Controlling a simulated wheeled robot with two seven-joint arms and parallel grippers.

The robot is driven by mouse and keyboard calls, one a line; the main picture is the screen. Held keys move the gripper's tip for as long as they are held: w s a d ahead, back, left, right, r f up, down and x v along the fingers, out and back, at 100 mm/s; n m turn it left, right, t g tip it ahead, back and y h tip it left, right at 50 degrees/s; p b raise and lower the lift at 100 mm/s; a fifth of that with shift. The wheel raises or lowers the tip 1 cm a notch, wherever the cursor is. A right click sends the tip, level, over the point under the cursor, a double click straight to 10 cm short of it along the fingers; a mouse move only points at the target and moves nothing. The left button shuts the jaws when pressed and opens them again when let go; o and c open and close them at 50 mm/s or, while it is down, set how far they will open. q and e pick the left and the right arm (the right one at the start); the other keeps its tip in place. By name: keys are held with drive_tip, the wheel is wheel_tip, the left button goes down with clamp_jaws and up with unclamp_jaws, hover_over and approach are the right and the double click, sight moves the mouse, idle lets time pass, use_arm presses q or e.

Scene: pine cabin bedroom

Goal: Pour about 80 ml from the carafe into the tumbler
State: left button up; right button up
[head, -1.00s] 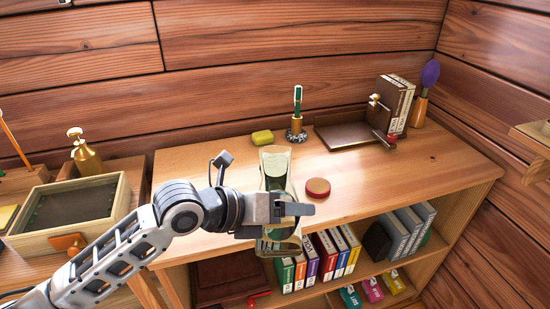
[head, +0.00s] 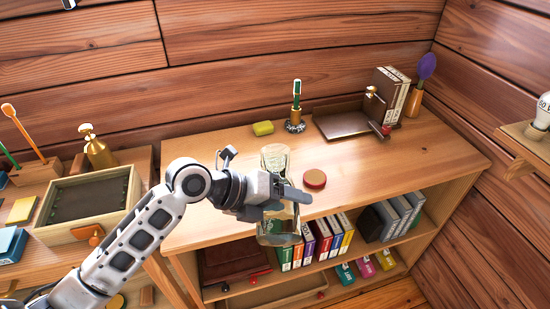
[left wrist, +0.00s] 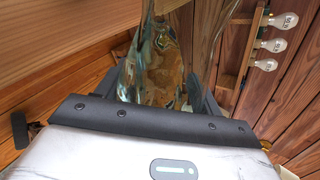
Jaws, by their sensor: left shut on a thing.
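The clear glass carafe (head: 278,237) is in my left gripper (head: 286,197), held in front of the shelf's front edge. Its glass shows above and below the fingers in the head view. In the left wrist view, the carafe (left wrist: 165,62) fills the space between the fingers, and its glass bends the view behind it. I cannot make out a separate tumbler; clear glass overlaps here, and it may be hidden behind the carafe or gripper. I cannot tell any liquid level. My right gripper is not in view.
The wooden shelf top (head: 400,165) has clear room at right. On it are a red round disc (head: 315,179), a yellow block (head: 263,128), a pen holder (head: 295,125) and a brown tray (head: 345,125). A wooden box (head: 85,205) and a brass bottle (head: 97,150) stand at left.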

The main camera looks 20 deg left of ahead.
use_arm(q)
drive_tip(key=shift+w+r, duration=0.15)
drive_tip(key=shift+w+a+n+g, duration=0.1)
drive_tip(key=shift+w+n+g, duration=0.1)
drive_tip(key=shift+n+g, duration=0.25)
idle(1.8)
drive_tip(key=shift+r+p, duration=0.15)
drive_tip(key=shift+p, duration=0.15)
idle(0.4)
